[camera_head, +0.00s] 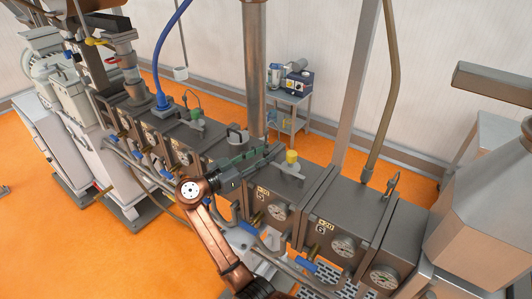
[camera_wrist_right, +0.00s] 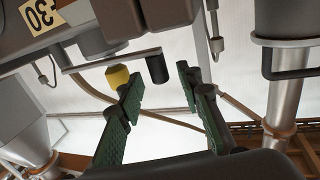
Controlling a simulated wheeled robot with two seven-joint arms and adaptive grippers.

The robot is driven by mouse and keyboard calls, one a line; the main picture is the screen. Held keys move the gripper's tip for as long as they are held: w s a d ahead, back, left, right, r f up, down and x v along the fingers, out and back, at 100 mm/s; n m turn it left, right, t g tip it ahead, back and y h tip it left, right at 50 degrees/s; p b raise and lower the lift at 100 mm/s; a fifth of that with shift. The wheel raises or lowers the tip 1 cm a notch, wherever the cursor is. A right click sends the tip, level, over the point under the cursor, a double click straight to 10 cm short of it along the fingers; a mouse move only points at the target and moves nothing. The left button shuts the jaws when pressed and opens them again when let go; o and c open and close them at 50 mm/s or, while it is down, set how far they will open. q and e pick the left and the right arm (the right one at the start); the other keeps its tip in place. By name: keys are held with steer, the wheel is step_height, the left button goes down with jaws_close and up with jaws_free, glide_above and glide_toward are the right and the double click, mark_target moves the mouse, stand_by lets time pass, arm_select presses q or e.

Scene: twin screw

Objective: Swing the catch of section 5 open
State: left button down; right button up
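Section 5 (camera_head: 268,203) is a dark box in the machine's row, with a yellow number plate and a round dial on its front. A flat metal bar (camera_wrist_right: 90,63) with a dark cylindrical grip (camera_wrist_right: 157,68) shows in the right wrist view close to section 5's plate; it looks like the catch. A yellow knob (camera_head: 291,156) stands on top of section 5 and also shows in the wrist view (camera_wrist_right: 117,76). My right gripper (camera_head: 270,152) is open at the top of section 5. Its green fingers (camera_wrist_right: 162,86) are apart, with the grip just beyond the tips, not clasped. My left gripper is out of view.
Section 6 (camera_head: 338,218) adjoins on the right, with an upright bent pipe (camera_head: 390,90) behind. A steel column (camera_head: 254,75) rises behind my gripper. Blue-handled pipework runs along the front. A small cart (camera_head: 291,100) stands at the back. Orange floor is free at front left.

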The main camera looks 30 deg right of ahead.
steer(key=shift+w+d, duration=0.15)
steer(key=shift+d, duration=0.75)
steer(key=shift+c, duration=0.3)
jaws_close()
